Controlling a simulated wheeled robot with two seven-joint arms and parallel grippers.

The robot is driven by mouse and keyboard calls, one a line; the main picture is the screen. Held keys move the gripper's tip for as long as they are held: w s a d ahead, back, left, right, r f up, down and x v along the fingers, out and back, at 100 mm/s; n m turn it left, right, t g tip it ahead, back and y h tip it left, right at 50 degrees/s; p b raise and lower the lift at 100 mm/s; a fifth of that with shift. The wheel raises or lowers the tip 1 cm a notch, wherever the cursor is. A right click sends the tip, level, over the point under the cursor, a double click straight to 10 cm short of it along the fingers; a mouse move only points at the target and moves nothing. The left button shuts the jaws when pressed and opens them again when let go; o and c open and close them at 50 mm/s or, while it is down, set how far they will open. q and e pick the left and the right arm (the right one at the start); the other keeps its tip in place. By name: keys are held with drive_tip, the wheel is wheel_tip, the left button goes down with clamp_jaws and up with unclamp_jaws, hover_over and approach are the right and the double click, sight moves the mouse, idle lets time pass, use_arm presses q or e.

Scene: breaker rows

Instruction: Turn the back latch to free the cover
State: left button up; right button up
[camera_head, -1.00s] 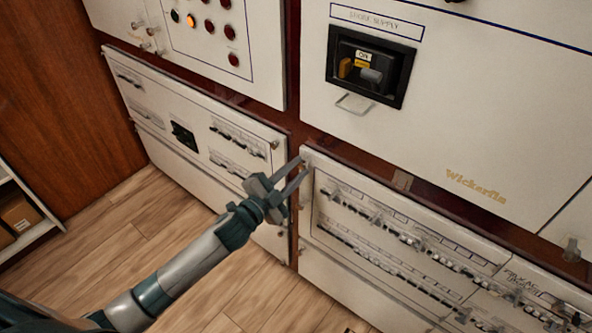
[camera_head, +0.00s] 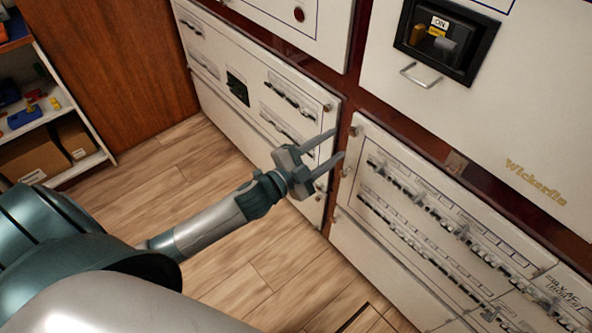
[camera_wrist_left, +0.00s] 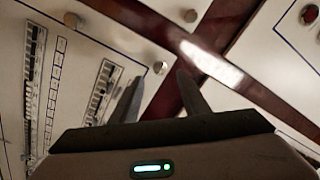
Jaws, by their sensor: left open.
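My left gripper (camera_head: 338,144) is open and empty, its two fingers pointing at the dark red frame between the two lower cabinet panels. A small round latch knob (camera_head: 327,107) sits at the upper right corner of the left lower panel (camera_head: 215,105), just above the fingertips in the head view. In the left wrist view a round knob (camera_wrist_left: 160,68) shows between and beyond the fingertips (camera_wrist_left: 160,80), with no visible contact. More small fasteners (camera_head: 353,130) line the right lower panel's left edge. I cannot tell which one is the back latch. My right gripper is not in view.
The right lower panel (camera_head: 400,165) carries rows of protruding breaker switches. Above it is a recessed supply switch (camera_head: 446,40) with a metal handle (camera_head: 420,76). A shelf (camera_head: 85,165) with boxes stands at the left. The wooden floor (camera_head: 225,225) is clear.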

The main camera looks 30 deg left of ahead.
use_arm(q)
drive_tip(key=b+v, duration=0.1)
drive_tip(key=v, duration=1)
drive_tip(key=shift+s, duration=0.3)
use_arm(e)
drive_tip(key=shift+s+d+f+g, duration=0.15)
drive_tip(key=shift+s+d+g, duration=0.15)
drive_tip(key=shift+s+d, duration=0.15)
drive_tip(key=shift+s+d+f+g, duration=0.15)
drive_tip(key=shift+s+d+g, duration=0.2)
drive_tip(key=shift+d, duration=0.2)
use_arm(q)
drive_tip(key=shift+r, duration=0.1)
drive_tip(key=shift+a, duration=0.1)
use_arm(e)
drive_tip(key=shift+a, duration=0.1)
